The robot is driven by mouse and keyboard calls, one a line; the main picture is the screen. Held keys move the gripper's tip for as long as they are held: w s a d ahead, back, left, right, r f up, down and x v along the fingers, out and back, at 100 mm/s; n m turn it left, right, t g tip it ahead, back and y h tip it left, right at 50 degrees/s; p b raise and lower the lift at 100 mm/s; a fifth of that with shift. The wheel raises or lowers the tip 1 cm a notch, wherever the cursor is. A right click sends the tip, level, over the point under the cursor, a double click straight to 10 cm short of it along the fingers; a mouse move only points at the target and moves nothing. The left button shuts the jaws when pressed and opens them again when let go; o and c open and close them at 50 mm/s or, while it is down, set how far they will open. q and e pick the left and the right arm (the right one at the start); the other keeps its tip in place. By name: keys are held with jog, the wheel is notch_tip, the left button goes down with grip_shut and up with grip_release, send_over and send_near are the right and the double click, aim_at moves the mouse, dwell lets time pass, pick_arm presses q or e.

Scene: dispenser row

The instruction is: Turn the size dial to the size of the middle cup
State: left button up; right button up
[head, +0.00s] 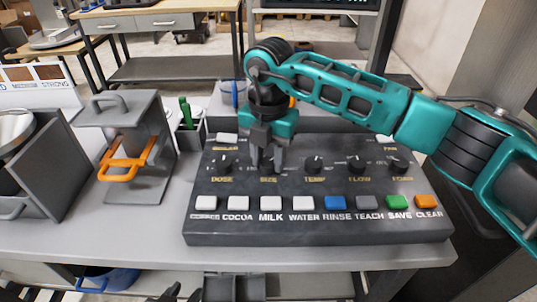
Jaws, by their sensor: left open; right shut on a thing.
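The size dial (267,161) is a black knob above the yellow SIZE label on the dark control panel (320,232). My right gripper (266,164) reaches down from above and is shut on this dial, one finger on each side. The fingers hide most of the knob and its pointer, so I cannot read its setting. My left gripper (168,294) shows only as dark tips at the bottom edge, open and away from the panel. I cannot make out a row of cups or a middle cup.
The dose dial (224,164) and temp dial (314,164) flank the size dial closely. A row of buttons, including a blue rinse button (335,202), lies in front. A grey stand with an orange handle (126,168) is at left.

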jog(key=shift+n, duration=0.3)
jog(key=n+b, duration=0.2)
jog(key=n, duration=0.1)
jog(key=shift+f+n, duration=0.1)
jog(key=shift+n, duration=0.3)
jog(key=n+b, duration=0.2)
jog(key=n, duration=0.1)
jog(key=shift+n+b, duration=0.3)
jog(key=shift+n, duration=0.9)
jog(key=n+b, duration=0.1)
jog(key=n, duration=0.1)
jog(key=shift+n, duration=0.3)
jog(key=n, duration=0.2)
jog(key=shift+n, duration=0.3)
jog(key=shift+n+b, duration=0.35)
jog(key=shift+n, duration=1.15)
